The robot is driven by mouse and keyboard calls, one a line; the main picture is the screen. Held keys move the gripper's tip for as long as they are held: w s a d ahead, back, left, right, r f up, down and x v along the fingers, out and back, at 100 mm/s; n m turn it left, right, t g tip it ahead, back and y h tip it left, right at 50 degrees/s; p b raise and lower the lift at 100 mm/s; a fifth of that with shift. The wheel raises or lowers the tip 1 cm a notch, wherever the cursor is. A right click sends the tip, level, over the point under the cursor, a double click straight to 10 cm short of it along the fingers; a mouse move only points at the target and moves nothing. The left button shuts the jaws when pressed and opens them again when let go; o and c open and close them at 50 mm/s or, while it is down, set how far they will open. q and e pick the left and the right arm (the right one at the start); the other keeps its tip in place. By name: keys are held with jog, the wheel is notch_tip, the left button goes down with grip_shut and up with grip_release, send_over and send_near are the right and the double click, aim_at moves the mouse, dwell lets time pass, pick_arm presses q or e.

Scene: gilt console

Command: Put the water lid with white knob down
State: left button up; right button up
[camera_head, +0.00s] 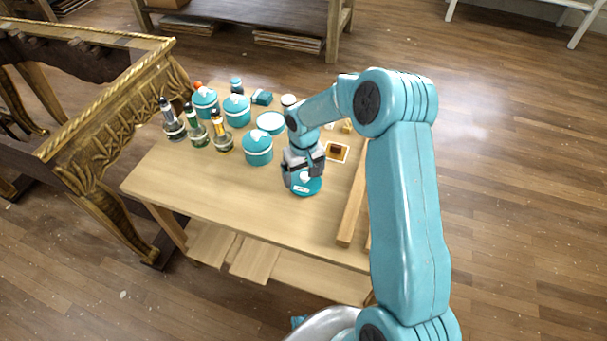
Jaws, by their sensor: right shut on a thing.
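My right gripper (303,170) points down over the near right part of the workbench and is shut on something. Directly under its fingers is a teal round piece (306,188) with a white mark on its side. The fingers hide its top, so I cannot tell whether a knob is there or whether it touches the bench. A teal jar with a white knob on its lid (257,148) stands to the left. Another teal jar with a pale knob (237,110) stands behind it. My left gripper is not in view.
The wooden workbench (210,185) is bare at the front left. Several glass bottles (222,138) stand at the left. A teal round piece with a pale top (270,122) lies behind. Wooden bars (353,208) line the right edge. A gilt console (110,110) stands left.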

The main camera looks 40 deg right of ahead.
aim_at(303, 173)
jog(key=shift+f, duration=0.4)
jog(key=shift+r, duration=0.1)
jog(key=o, duration=0.7)
jog(key=shift+f, duration=0.2)
jog(key=shift+r, duration=0.1)
jog(key=shift+r, duration=0.35)
notch_tip(303, 173, up, 12)
jog(key=shift+f+p, duration=0.25)
jog(key=shift+p, duration=0.3)
